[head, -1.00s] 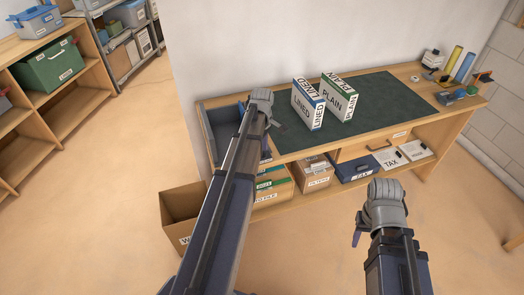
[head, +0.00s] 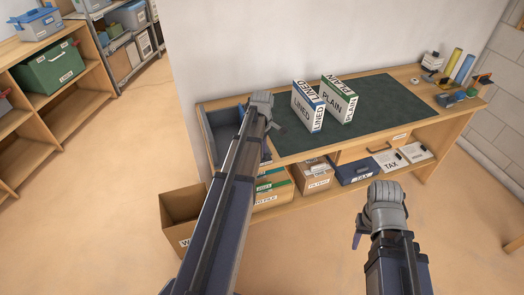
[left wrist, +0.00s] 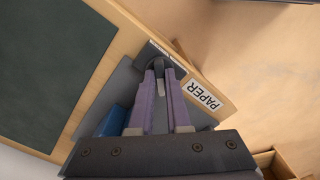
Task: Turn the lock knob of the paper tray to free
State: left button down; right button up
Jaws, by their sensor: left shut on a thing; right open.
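The grey paper tray (head: 221,128) sits at the left end of the workbench, partly hidden by my left arm. In the left wrist view, its wall carries a white PAPER label (left wrist: 203,95), and a dark lock knob (left wrist: 158,66) shows at its edge. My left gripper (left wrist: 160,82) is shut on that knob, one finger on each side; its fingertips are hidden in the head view. The knob's exact turn angle is hard to tell. My right gripper (head: 385,190) is open and empty, in front of the bench.
LINED (head: 308,106) and PLAIN (head: 340,100) boxes stand on the dark green mat (head: 390,100). An open cardboard box (head: 182,207) stands on the floor. Shelving (head: 60,100) is at far left.

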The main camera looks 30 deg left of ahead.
pick_arm(q)
jog(key=shift+m, duration=0.3)
jog(key=m, duration=0.3)
jog(key=shift+m, duration=0.4)
jog(key=m, duration=0.4)
jog(key=shift+m, duration=0.3)
jog(key=m, duration=0.8)
jog(key=shift+m, duration=0.3)
jog(key=c, duration=0.9)
grip_release()
